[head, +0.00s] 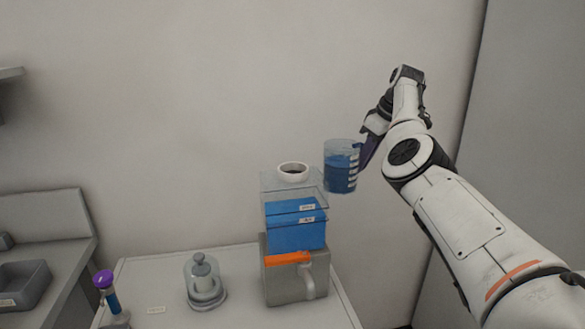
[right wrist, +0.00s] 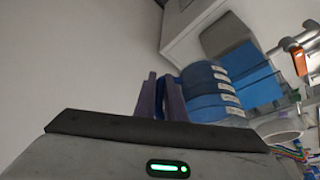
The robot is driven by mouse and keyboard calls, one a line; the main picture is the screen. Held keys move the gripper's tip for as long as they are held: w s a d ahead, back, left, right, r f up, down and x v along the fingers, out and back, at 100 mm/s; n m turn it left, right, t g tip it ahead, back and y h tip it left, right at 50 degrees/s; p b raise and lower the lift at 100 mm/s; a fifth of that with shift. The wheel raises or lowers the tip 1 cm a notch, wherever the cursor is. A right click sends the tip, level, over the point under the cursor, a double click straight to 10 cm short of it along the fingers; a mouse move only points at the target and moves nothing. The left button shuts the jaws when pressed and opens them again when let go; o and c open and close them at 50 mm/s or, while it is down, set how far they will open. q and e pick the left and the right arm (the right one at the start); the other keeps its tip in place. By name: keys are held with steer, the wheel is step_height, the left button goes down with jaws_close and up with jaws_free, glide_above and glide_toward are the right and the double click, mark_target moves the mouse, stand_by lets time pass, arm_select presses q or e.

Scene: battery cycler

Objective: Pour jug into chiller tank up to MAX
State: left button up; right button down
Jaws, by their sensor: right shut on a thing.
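The jug (head: 341,168) is a clear beaker with several white labels and blue liquid in it. My right gripper (head: 366,150) is shut on its right side and holds it in the air, roughly upright. The right wrist view shows the dark fingers (right wrist: 161,98) against the jug (right wrist: 208,92). The chiller tank (head: 294,222) is a clear box on a grey base, left of the jug and lower. Blue liquid fills much of it, with its surface near two small white labels whose print is too small to read. A white ring opening (head: 294,172) is on its top. My left gripper is not in view.
The tank's base (head: 296,283) has an orange strip and a grey spout. A glass dome device (head: 204,281) and a purple-capped tube (head: 105,289) stand further left on the white table (head: 150,274). A grey sink unit (head: 24,287) is at far left. The air around the jug looks clear.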

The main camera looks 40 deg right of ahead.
mark_target(355, 142)
steer(key=r+h, duration=0.1)
steer(key=r, duration=0.1)
steer(key=a+r+h, duration=0.1)
steer(key=r, duration=0.2)
steer(key=a+r+h, duration=0.1)
steer(key=r, duration=0.2)
steer(key=shift+w+a+n+h, duration=0.1)
steer(key=shift+a+n+h, duration=0.1)
steer(key=shift+n+h, duration=0.2)
steer(key=shift+w+a+r+h, duration=0.1)
steer(key=shift+a+r+h, duration=0.3)
steer(key=shift+r, duration=0.15)
steer(key=shift+a+r+h, duration=0.35)
steer(key=shift+r+h, duration=0.05)
steer(key=shift+r, duration=0.15)
steer(key=shift+r+g, duration=0.3)
steer(key=shift+a+r+h, duration=0.25)
steer(key=shift+r+h, duration=0.15)
steer(key=shift+r, duration=0.15)
steer(key=shift+a+r+n+h, duration=0.2)
steer(key=shift+a+r, duration=0.1)
steer(key=shift+r, duration=0.2)
steer(key=shift+a+r+n+h, duration=0.1)
steer(key=shift+a+r+h, duration=0.15)
steer(key=shift+r, duration=0.25)
